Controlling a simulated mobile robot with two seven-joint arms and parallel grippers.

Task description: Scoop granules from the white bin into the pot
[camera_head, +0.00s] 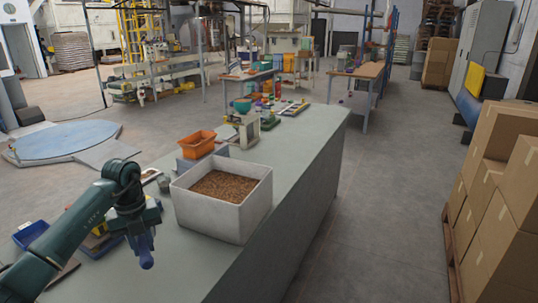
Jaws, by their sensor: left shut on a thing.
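The white bin (240,222) stands on the grey-green bench and holds brown granules (231,186). My left gripper (142,234) is in front of the bin, to its left and apart from it. It is shut on a blue thing (146,257) that points downward; only part shows, and I cannot tell if it is a scoop. A teal bowl (242,106) sits on a pale scale-like stand (245,130) behind the bin; I cannot tell if it is the pot. My right gripper is not in view.
An orange tub (197,144) sits on a grey block behind the bin. A blue tray (30,234) and small yellow items lie near my left arm. Small coloured items (285,106) crowd the bench's far end. Cardboard boxes (500,195) are stacked right, across clear floor.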

